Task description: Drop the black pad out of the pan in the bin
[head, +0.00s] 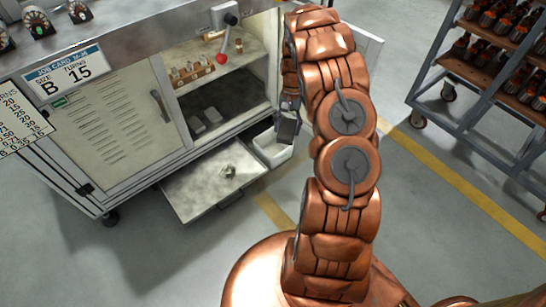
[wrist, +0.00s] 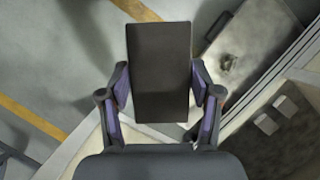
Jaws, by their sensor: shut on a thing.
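My gripper (head: 289,106) is shut on the black pad (head: 287,129), which hangs below the fingers. In the wrist view the pad (wrist: 160,70) is a flat dark rectangle between the two fingers (wrist: 160,88). In the head view the pad overlaps the upper right of the white bin (head: 268,158), seemingly above it. I cannot tell the height. The pan (head: 190,187) is a shallow pulled-out tray at the foot of the cabinet, left of the bin. The pan also shows in the wrist view (wrist: 265,40), right of the pad.
A small metallic thing (head: 229,171) lies in the pan. A wheeled rack (head: 490,80) stands at right. Floor between is clear.

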